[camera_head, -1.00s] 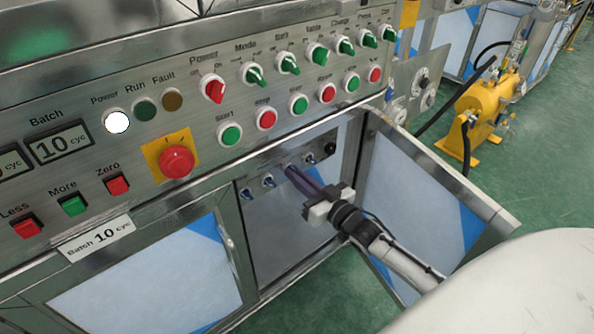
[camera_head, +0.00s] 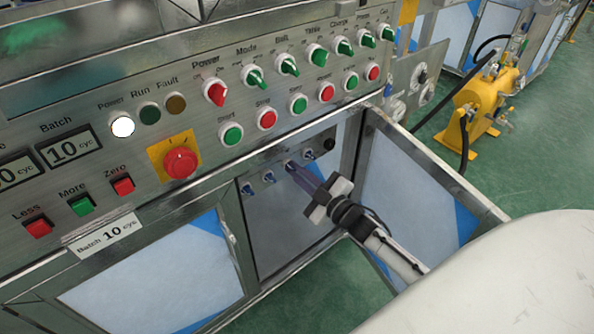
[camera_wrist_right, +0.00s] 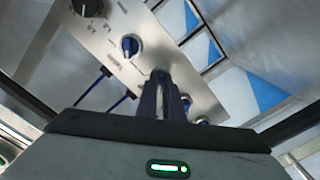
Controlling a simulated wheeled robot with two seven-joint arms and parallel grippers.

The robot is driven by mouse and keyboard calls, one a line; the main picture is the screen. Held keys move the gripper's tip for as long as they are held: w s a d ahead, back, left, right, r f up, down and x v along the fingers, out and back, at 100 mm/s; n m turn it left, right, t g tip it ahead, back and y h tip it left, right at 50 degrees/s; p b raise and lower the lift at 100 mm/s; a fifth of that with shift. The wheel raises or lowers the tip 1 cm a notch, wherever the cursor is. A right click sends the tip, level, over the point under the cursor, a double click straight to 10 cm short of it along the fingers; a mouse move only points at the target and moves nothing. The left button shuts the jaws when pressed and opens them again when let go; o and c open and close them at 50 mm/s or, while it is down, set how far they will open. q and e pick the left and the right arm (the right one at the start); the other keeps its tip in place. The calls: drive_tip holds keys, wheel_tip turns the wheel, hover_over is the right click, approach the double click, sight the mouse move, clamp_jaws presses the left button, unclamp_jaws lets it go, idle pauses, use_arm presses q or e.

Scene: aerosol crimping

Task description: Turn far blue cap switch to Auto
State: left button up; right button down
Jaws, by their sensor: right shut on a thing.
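A row of small blue cap switches sits on the recessed panel (camera_head: 300,172) under the console. The blue cap switch closest to the black knob (camera_head: 309,156) stands clear, and it also shows in the right wrist view (camera_wrist_right: 130,46). My right gripper (camera_head: 292,167) reaches up to the panel and is shut on the blue cap switch beside it, second from the black knob. The fingers hide that switch and its marking in the right wrist view (camera_wrist_right: 160,82). Two more blue caps (camera_head: 269,177) (camera_head: 248,188) lie to the left. My left gripper is not in view.
A black knob (camera_head: 329,145) ends the row at the right. An open cabinet door (camera_head: 410,190) stands right of my arm. The console face (camera_head: 205,130) with knobs, buttons and a red emergency stop (camera_head: 180,163) overhangs the recess.

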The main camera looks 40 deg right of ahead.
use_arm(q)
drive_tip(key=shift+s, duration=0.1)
use_arm(e)
drive_tip(key=shift+n, duration=0.4)
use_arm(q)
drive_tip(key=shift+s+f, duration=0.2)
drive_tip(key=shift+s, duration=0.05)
use_arm(e)
drive_tip(key=c, duration=1.9)
unclamp_jaws()
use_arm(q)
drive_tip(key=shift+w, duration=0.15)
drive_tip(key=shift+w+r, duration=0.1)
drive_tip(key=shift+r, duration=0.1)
use_arm(e)
drive_tip(key=shift+s, duration=0.1)
